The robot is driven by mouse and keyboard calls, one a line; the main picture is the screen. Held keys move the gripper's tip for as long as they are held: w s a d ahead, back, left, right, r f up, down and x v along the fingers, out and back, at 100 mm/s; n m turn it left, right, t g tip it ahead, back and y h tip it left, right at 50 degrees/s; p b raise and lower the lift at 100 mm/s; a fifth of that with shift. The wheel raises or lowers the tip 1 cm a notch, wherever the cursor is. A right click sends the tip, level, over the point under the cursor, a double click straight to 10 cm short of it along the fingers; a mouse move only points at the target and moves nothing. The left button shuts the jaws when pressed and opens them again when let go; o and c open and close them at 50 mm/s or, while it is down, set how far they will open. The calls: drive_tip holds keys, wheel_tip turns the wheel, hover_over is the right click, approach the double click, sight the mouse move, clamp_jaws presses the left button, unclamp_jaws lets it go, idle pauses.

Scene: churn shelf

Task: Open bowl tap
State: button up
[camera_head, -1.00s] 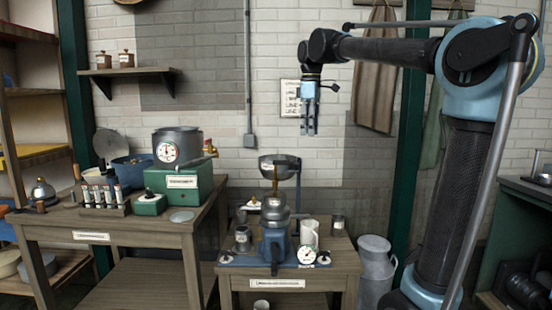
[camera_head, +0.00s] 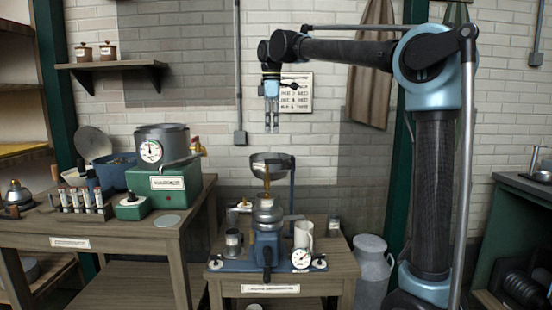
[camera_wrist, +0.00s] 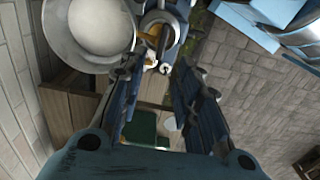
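The bowl (camera_head: 276,160) is a grey metal dish on top of the separator (camera_head: 265,212) on the small middle table. A brass piece (camera_head: 267,184), perhaps the tap, shows below the bowl's front; its setting cannot be made out. My gripper (camera_head: 272,128) points down above the bowl, apart from it. In the wrist view my gripper (camera_wrist: 158,88) has its two dark fingers spread, with nothing between them. The bowl (camera_wrist: 90,28) appears pale at the upper left there, with a brass part (camera_wrist: 151,31) beside its rim.
A white mug (camera_head: 304,236), a dial gauge (camera_head: 302,258) and a dark jar (camera_head: 233,243) crowd the separator's base. A milk can (camera_head: 371,272) stands right of the table. The left bench holds a green box with a pot (camera_head: 163,148). The wall behind has a sign (camera_head: 297,92).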

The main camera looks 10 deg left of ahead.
wheel_tip(320, 180, down, 11)
drive_tip(key=shift+f, duration=0.15)
idle(0.4)
